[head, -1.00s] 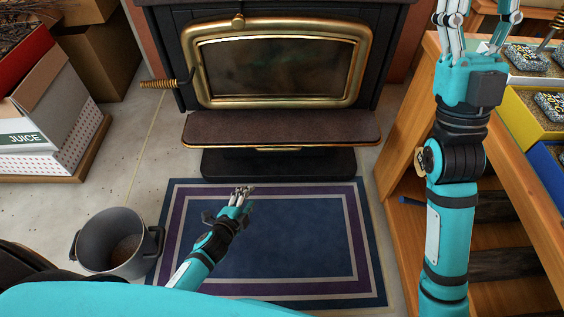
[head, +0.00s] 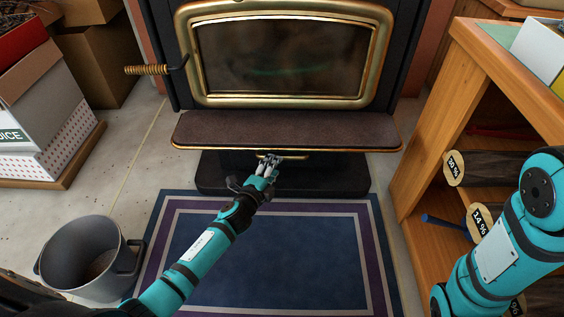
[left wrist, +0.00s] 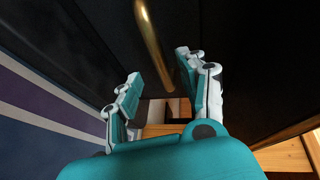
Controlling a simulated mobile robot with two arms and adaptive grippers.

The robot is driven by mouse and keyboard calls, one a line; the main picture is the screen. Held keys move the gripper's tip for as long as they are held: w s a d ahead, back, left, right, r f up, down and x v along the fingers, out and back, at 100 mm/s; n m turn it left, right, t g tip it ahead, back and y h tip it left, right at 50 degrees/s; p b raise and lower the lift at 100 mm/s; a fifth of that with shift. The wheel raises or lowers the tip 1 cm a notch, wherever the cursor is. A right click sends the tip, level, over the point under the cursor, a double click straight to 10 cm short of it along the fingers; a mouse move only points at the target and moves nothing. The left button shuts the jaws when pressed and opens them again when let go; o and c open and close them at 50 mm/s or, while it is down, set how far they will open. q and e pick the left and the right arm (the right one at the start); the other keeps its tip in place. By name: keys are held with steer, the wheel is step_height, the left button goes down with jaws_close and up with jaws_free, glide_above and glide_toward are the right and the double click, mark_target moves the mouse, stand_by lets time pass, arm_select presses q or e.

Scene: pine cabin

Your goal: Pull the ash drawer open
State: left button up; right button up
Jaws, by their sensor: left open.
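The ash drawer is the dark front under the stove's ledge, largely in shadow, and its brass bar handle (head: 292,155) shows just below the ledge. My left gripper (head: 268,160) is at that handle and covers part of it. In the left wrist view the left gripper (left wrist: 158,78) is open, and the brass handle (left wrist: 152,42) runs into the gap between its fingers. I cannot tell whether a finger touches it. The drawer looks closed. My right forearm shows at the right, but its gripper is out of the picture.
The stove's ledge (head: 285,131) overhangs the handle. A blue and purple rug (head: 300,250) lies flat in front. A grey bucket (head: 72,262) stands at the left. A wooden shelf unit (head: 425,165) with logs stands at the right. A coil-handled door lever (head: 147,70) sticks out left.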

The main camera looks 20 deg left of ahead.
mark_target(305, 159)
arm_select(q)
steer(key=b+x, duration=0.2)
steer(key=x, duration=0.4)
steer(key=shift+f, duration=0.15)
steer(key=shift+w+b, duration=0.4)
steer(key=shift+w, duration=0.05)
jaws_close()
